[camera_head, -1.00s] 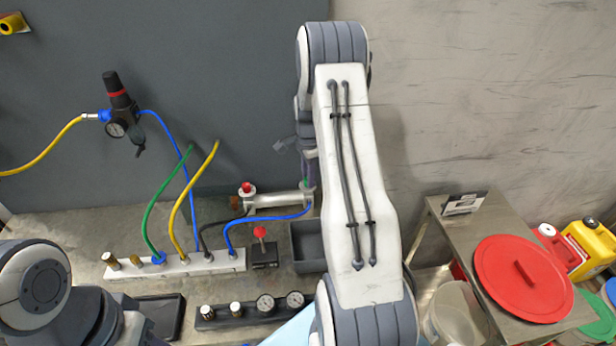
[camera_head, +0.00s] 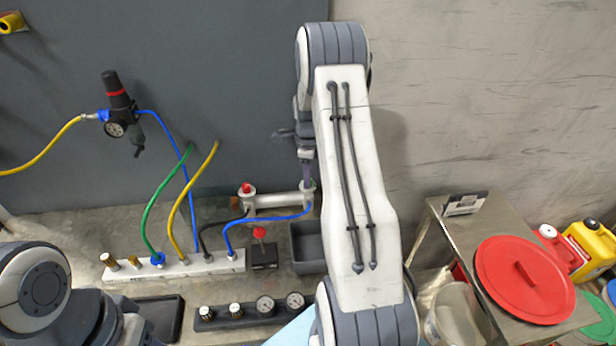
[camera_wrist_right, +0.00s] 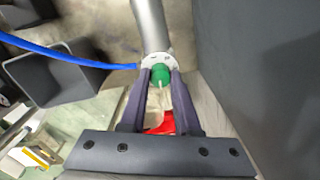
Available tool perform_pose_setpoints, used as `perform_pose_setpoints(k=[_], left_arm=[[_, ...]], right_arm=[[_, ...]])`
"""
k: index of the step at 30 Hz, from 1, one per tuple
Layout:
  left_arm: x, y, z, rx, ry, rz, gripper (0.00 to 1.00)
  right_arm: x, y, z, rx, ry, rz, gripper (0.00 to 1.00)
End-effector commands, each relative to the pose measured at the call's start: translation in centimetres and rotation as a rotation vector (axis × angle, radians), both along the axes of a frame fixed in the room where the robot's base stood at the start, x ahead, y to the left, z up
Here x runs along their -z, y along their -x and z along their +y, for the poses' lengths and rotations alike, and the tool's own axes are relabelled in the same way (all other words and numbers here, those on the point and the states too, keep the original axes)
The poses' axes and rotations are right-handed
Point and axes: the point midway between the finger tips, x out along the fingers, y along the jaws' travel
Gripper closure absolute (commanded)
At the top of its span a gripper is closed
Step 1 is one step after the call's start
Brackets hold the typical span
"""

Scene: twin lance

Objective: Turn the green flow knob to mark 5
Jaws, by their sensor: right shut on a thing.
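The green flow knob (camera_wrist_right: 161,77) sits at the end of a grey cylinder (camera_wrist_right: 150,25), inside a pale round collar (camera_wrist_right: 148,60). A pale pointer line shows on the knob; the marks on the collar are too small to read. My right gripper (camera_wrist_right: 160,82) is shut on the knob, one finger on each side. In the head view my right gripper (camera_head: 307,181) is at the right end of the cylinder (camera_head: 275,200), and its fingers hide the knob. My left arm shows at the lower left, but its gripper is out of view.
A blue hose (camera_head: 265,218) runs to the cylinder's right end, close to my gripper. A dark bin (camera_head: 309,262) and a red-topped lever (camera_head: 264,250) stand in front. A white manifold (camera_head: 205,265) with several hoses is at left. The grey wall is close behind.

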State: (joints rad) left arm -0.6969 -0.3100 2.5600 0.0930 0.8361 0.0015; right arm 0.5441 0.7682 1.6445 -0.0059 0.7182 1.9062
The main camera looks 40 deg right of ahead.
Motion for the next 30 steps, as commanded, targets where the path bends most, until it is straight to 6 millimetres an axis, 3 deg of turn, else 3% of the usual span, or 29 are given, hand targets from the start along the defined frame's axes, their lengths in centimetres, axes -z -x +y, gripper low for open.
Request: perform_pose_setpoints(k=[12, 13, 15, 25, 30], left_arm=[[0.0, 0.0, 0.0, 0.000, 0.000, 0.000, 0.50], [0.0, 0.0, 0.0, 0.000, 0.000, 0.000, 0.50], [0.0, 0.0, 0.0, 0.000, 0.000, 0.000, 0.50], [0.0, 0.0, 0.0, 0.000, 0.000, 0.000, 0.50], [0.7, 0.0, 0.0, 0.000, 0.000, 0.000, 0.50]], right_arm=[[-0.3, -0.2, -0.2, 0.007, 0.006, -0.007, 1.00], [-0.3, -0.2, -0.2, 0.007, 0.006, -0.007, 0.66], [-0.2, -0.2, -0.2, 0.007, 0.006, -0.007, 0.39], [-0.2, -0.1, -0.1, 0.007, 0.002, -0.003, 0.39], [-1.8, -0.1, -0.1, 0.007, 0.004, -0.006, 0.39]])
